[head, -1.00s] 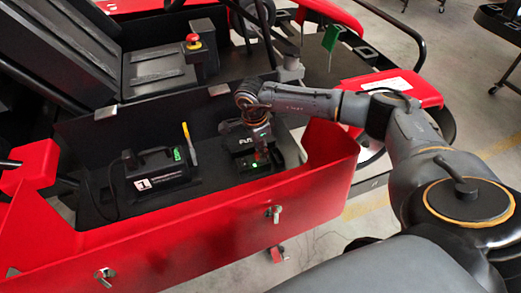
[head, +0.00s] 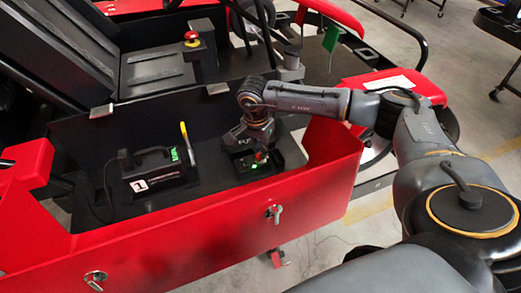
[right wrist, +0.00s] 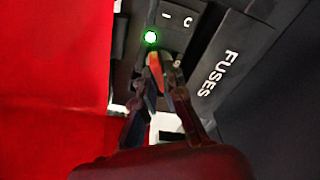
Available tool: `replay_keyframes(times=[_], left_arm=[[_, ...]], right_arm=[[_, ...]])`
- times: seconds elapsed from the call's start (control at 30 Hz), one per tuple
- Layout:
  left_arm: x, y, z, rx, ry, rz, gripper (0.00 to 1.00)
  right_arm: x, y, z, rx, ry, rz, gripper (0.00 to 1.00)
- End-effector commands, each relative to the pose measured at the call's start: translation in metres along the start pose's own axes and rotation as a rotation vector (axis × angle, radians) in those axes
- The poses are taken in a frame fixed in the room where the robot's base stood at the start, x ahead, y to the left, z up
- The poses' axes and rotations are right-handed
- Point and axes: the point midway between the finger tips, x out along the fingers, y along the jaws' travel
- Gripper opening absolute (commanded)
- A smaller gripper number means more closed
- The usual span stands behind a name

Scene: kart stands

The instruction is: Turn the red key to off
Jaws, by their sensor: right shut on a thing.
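The red key (right wrist: 155,64) stands in a black panel (right wrist: 176,24) with white marks, beside a lit green light (right wrist: 151,37). In the right wrist view, my right gripper (right wrist: 162,78) is shut on the key, its fingers on either side of it. In the head view, my right gripper (head: 261,152) reaches down into the kart's side compartment. There the key is small and mostly hidden by the fingers, and the green light (head: 254,168) shows just below it. The key's exact angle is hard to tell. My left gripper is not in view.
A black cover marked FUSES (right wrist: 228,75) lies close beside the panel. A red side wall (head: 215,232) borders the compartment in front. A black charger-like box (head: 158,178) and a yellow-tipped stick (head: 186,143) are to the left. A red stop button (head: 192,36) stands behind.

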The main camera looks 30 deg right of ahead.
Motion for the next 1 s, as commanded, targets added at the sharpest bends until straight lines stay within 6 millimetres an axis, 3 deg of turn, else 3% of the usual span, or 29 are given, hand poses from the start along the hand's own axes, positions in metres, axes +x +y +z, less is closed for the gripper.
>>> replay_keyframes(times=[0.5,1.0], left_arm=[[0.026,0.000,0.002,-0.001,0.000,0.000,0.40],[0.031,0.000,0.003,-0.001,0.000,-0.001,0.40]], right_arm=[[0.002,0.001,0.000,-0.418,0.001,-0.051,0.00],[0.002,0.001,0.000,-0.497,0.000,-0.061,0.00]])
